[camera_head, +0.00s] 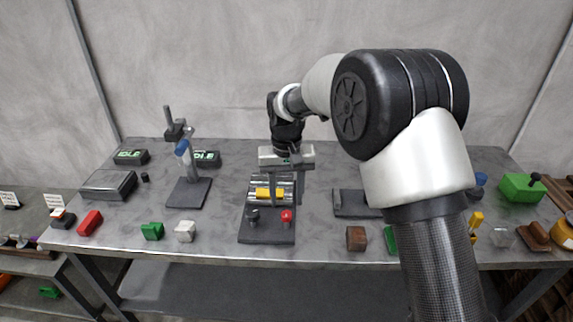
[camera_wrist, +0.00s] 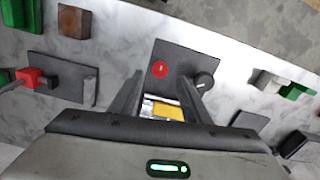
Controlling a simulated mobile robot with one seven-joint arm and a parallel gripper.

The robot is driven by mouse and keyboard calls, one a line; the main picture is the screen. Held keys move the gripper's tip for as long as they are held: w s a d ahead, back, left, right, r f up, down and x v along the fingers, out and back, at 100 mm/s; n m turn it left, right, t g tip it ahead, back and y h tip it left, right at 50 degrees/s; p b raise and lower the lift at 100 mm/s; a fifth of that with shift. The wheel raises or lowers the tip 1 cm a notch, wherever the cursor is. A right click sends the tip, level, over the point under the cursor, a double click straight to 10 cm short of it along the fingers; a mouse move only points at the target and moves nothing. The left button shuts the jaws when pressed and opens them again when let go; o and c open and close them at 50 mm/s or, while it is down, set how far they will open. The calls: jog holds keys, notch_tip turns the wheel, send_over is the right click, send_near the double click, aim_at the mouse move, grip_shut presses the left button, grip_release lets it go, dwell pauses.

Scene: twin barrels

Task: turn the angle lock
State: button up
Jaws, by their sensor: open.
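The twin-barrel device stands mid-table on a dark base plate (camera_head: 266,232). It has silver barrels (camera_head: 258,183), a yellow block (camera_head: 268,193), a red-topped knob (camera_head: 287,215) and a black knob (camera_head: 252,215) at its front. Which knob is the angle lock, I cannot tell. My gripper (camera_head: 285,198) is open and empty, pointing down over the barrels. In the wrist view the yellow block (camera_wrist: 168,112) shows between my fingers (camera_wrist: 161,84). The red knob (camera_wrist: 159,69) and black knob (camera_wrist: 204,82) show beyond the fingertips. My gripper partly hides the barrels.
A stand with a blue part (camera_head: 183,148) is left of the device. Green (camera_head: 152,231) and white (camera_head: 185,231) blocks sit front left. A brown block (camera_head: 356,238) and a dark fixture (camera_head: 352,203) are to the right. Bare tabletop surrounds the base plate.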

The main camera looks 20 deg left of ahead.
aim_at(287, 213)
notch_tip(287, 213, up, 12)
jog(key=shift+r+p, duration=0.25)
jog(key=shift+p, duration=0.1)
jog(key=s+d+r+m+t+p, duration=0.15)
jog(key=s+d+r, duration=0.25)
jog(key=d+r, duration=0.4)
jog(key=s+d+r+m+t+p, duration=0.1)
jog(key=s+d+r+p, duration=0.15)
jog(key=d+r, duration=0.55)
jog(key=s+d+f+m+t+p, duration=0.2)
jog(key=s+d+t, duration=0.1)
jog(key=s+d, duration=1.2)
jog(key=shift+s+d+f, duration=0.15)
jog(key=shift+s, duration=1.05)
